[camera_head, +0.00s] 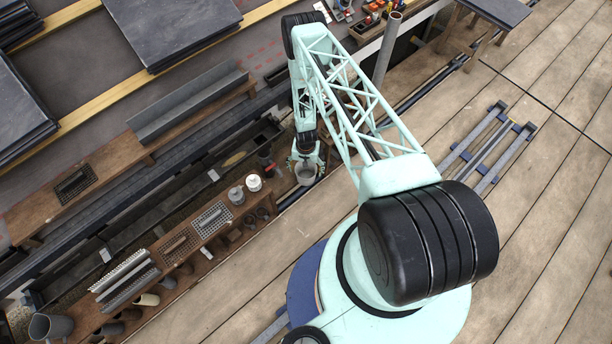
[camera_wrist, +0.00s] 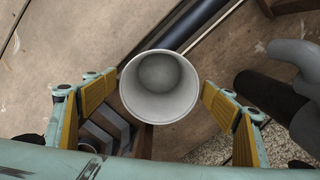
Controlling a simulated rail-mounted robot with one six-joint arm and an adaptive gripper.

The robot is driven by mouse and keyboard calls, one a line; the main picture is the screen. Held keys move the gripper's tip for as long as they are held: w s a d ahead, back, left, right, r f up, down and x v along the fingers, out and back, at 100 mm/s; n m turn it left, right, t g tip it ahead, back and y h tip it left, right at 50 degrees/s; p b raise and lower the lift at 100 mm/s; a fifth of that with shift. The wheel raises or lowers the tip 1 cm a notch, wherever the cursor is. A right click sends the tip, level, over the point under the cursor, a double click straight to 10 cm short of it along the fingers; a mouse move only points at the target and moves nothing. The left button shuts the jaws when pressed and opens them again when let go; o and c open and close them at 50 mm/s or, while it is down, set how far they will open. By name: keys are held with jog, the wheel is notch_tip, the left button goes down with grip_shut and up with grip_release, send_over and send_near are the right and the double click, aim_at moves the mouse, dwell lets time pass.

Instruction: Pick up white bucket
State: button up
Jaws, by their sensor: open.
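The white bucket (camera_wrist: 160,87) shows in the wrist view with its round open mouth facing the camera. It appears empty inside. My gripper (camera_wrist: 159,84) is open, with one yellow-padded finger left of the bucket and the other right of it. A gap shows between the bucket and the right pad; the left pad is close to the rim, and I cannot tell if it touches. In the head view the bucket (camera_head: 306,175) is a small pale shape just below my gripper (camera_head: 307,163), partly covered by the fingers.
A brown wooden shelf (camera_head: 228,214) runs diagonally left of the gripper, with two pale cans (camera_head: 253,183), metal grids and cups. A large grey watering-can shape (camera_head: 50,327) stands at lower left. A dark pipe (camera_wrist: 200,22) lies behind the bucket.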

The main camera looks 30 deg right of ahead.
aim_at(306, 176)
jog(key=shift+f, duration=1.2)
jog(key=shift+f, duration=0.1)
jog(key=shift+f+b, duration=1.1)
jog(key=shift+f, duration=1.4)
jog(key=c, duration=1.1)
